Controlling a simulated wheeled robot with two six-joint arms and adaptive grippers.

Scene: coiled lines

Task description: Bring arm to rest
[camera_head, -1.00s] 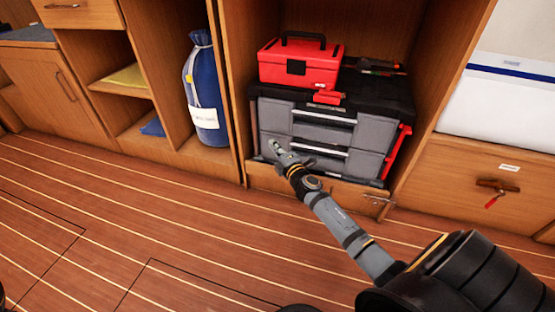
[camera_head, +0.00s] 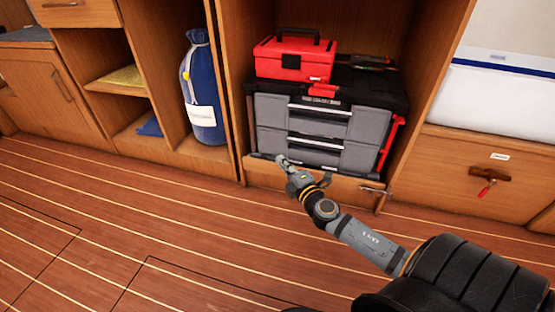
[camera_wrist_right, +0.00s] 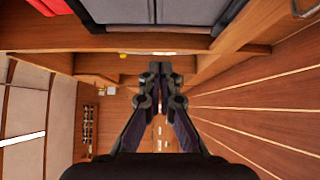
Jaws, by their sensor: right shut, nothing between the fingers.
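My right arm comes in from the lower right in the head view. Its gripper (camera_head: 282,162) is shut and empty, in front of the lower edge of the grey and black drawer toolbox (camera_head: 310,150). In the right wrist view the two fingers of this gripper (camera_wrist_right: 160,75) meet at their tips with nothing between them. I cannot tell whether the gripper touches the cabinet front. My left gripper does not show in any view.
A red toolbox (camera_head: 290,60) sits on the drawer toolbox inside the wooden cabinet. A blue bag (camera_head: 200,90) stands in the compartment to the left. A drawer with a red-tagged handle (camera_head: 488,175) is at the right. The striped wooden floor (camera_head: 110,220) in front is clear.

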